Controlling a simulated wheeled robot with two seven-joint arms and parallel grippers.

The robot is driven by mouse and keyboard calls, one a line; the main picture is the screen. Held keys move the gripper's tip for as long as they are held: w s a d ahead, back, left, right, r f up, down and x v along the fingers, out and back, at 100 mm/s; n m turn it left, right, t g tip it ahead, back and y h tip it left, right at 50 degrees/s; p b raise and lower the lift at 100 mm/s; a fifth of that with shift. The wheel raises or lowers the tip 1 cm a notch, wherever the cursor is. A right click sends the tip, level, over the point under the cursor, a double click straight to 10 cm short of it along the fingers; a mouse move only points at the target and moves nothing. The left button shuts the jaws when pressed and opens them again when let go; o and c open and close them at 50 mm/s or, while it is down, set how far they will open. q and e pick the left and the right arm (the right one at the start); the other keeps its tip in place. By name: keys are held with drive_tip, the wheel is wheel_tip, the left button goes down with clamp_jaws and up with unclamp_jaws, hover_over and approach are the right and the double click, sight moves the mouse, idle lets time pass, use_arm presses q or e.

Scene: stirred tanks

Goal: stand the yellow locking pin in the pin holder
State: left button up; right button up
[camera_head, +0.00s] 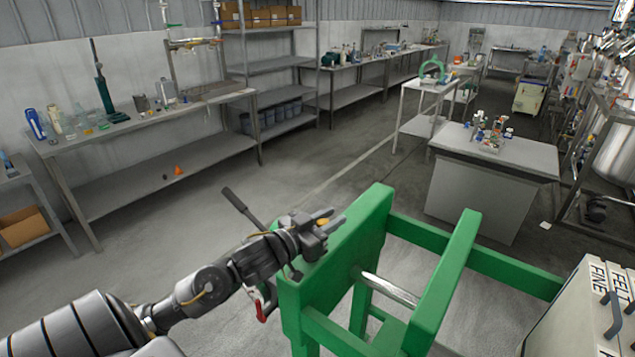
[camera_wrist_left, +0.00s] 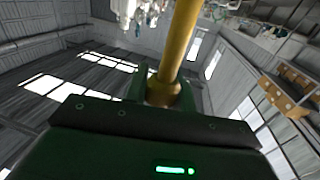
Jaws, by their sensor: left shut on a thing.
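My left gripper (camera_head: 328,220) is beside the top left part of the green frame (camera_head: 372,225) in the head view. It is shut on the yellow locking pin (camera_head: 322,222), of which only a small yellow spot shows there. In the left wrist view the yellow pin (camera_wrist_left: 178,45) is a long rod rising from between the fingers, with a wider collar low down. My left gripper (camera_wrist_left: 162,92) grips it near that collar. I cannot make out the pin holder for certain in either view. My right gripper is not in view.
A dark lever (camera_head: 240,206) and a red-handled part (camera_head: 262,312) are close to my left forearm at the frame. A metal rod (camera_head: 390,290) spans the frame. A cream box (camera_head: 575,320) stands at lower right. The floor (camera_head: 215,250) left of the frame is clear.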

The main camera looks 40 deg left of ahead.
use_arm(q)
drive_tip(key=w+a+r+h, duration=0.1)
drive_tip(key=a+r, duration=0.3)
drive_tip(key=r, duration=0.1)
drive_tip(key=shift+w+a+r+m+p, duration=0.25)
drive_tip(key=shift+a+r+m+p, duration=0.05)
drive_tip(key=shift+a+r+p, duration=0.1)
drive_tip(key=shift+f, duration=0.1)
drive_tip(key=shift+f, duration=0.2)
drive_tip(key=shift+f+b, duration=3.35)
drive_tip(key=shift+b, duration=0.2)
drive_tip(key=shift+f+b, duration=0.7)
drive_tip(key=shift+f, duration=0.65)
